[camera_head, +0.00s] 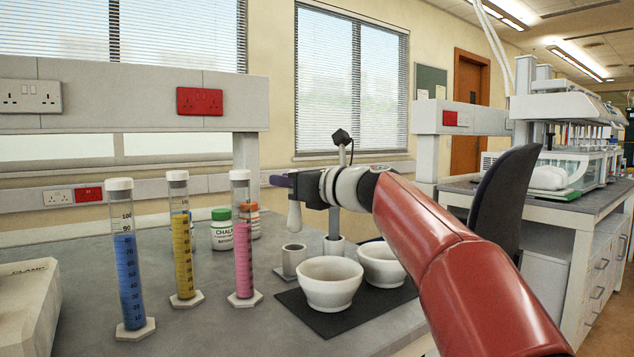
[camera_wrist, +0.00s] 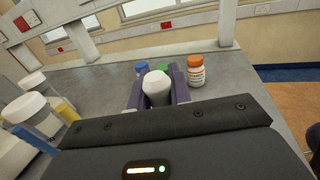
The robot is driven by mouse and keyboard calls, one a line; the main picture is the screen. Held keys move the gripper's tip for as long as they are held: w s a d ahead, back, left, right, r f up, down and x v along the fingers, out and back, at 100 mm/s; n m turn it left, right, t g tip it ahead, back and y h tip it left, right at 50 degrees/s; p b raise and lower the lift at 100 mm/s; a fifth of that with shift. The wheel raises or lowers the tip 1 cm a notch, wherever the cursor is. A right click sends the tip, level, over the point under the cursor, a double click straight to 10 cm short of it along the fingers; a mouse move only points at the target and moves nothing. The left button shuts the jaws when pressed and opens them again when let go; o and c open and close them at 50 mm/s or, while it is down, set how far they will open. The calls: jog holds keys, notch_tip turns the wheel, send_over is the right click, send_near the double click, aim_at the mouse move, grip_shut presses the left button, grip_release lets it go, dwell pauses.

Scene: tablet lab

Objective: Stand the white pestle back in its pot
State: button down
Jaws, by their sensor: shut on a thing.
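The white pestle (camera_head: 294,216) hangs roughly upright from my gripper (camera_head: 284,182), thick end down. My gripper is shut on it; in the wrist view the pestle's pale top (camera_wrist: 157,88) shows between the purple fingers (camera_wrist: 158,98). A small pale cylindrical pot (camera_head: 293,261) stands on a square base on the bench, almost straight below the pestle in the head view. A gap shows between the pestle's lower end and the pot's rim. A second similar pot (camera_head: 334,247) stands to the right, with a grey upright thing in or behind it. The wrist view hides both pots.
Two white mortars (camera_head: 330,285) (camera_head: 381,266) stand on a dark mat (camera_head: 348,319) in front of the pots. Blue (camera_head: 129,270), yellow (camera_head: 182,255) and pink (camera_head: 243,250) cylinders stand to the left. Capped bottles (camera_head: 222,232) are behind; an orange-capped one (camera_wrist: 196,72) is near the fingers.

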aim_at(289, 214)
notch_tip(289, 214, down, 7)
jog(key=b, duration=0.6)
jog(key=shift+a+r+b, duration=0.15)
jog(key=shift+b, duration=0.2)
dwell(0.9)
jog(key=shift+f, duration=0.55)
dwell(1.7)
jog(key=c, duration=1.2)
grip_release()
jog(key=v, duration=0.8)
